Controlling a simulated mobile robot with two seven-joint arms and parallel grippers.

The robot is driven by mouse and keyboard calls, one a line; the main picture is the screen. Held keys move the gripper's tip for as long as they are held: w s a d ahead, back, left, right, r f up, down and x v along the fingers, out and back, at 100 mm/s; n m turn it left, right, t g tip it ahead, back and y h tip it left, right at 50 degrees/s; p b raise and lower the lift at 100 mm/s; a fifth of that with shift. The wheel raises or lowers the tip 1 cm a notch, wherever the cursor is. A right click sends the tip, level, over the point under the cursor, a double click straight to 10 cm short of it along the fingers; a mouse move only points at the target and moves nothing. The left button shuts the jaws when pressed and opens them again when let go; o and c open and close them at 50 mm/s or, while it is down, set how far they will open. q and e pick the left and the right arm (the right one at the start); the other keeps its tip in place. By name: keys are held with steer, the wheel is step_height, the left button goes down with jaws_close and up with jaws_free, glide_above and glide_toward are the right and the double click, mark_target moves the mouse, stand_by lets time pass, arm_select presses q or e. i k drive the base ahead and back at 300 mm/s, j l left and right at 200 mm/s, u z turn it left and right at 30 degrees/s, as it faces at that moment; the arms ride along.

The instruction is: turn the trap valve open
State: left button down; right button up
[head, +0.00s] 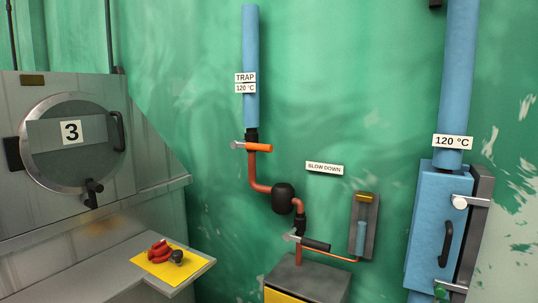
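Lower on this line is a second valve with a black lever handle (315,244), pointing right and slightly down. The frame does not show which of the two the task means. Neither gripper is in view.
At left stands a grey machine with a round door marked 3 (71,132). A grey ledge (120,280) holds a yellow sheet (150,267) with a red object (158,251). A grey box (312,274) stands below the piping. A blue cabinet (430,215) is at right.

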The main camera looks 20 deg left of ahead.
mark_target(254, 147)
steer(key=i+j+u, duration=0.3)
steer(key=i+j, duration=0.25)
steer(key=i+j+u, duration=0.3)
steer(key=i+j, duration=0.15)
steer(key=i, duration=0.25)
